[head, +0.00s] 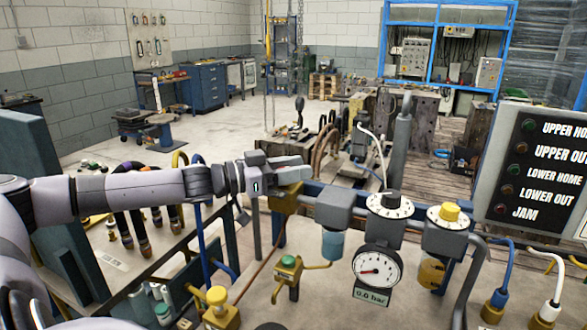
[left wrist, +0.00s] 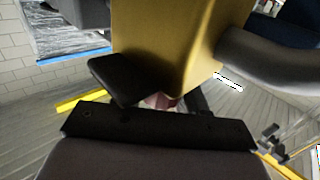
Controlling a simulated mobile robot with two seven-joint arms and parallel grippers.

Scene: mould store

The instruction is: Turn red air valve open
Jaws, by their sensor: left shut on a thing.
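My left gripper (head: 290,173) reaches in from the left to the brass valve body (head: 284,202) at the left end of the air line. In the left wrist view its dark fingers (left wrist: 160,97) close under the brass body (left wrist: 180,40). A small reddish piece of the red valve handle (left wrist: 161,102) shows between them; the rest is hidden by the gripper. The handle's angle cannot be told. The pressure gauge (head: 377,270) reads 0.0 bar. My right gripper is not in view.
Right of the valve, a grey block (head: 340,204), a black-scaled white dial (head: 390,204) and a yellow-knobbed dial (head: 448,214) sit on the line. A signal panel (head: 538,165) stands at the right. Green (head: 289,261) and yellow (head: 217,295) knobs are below, with hoses nearby.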

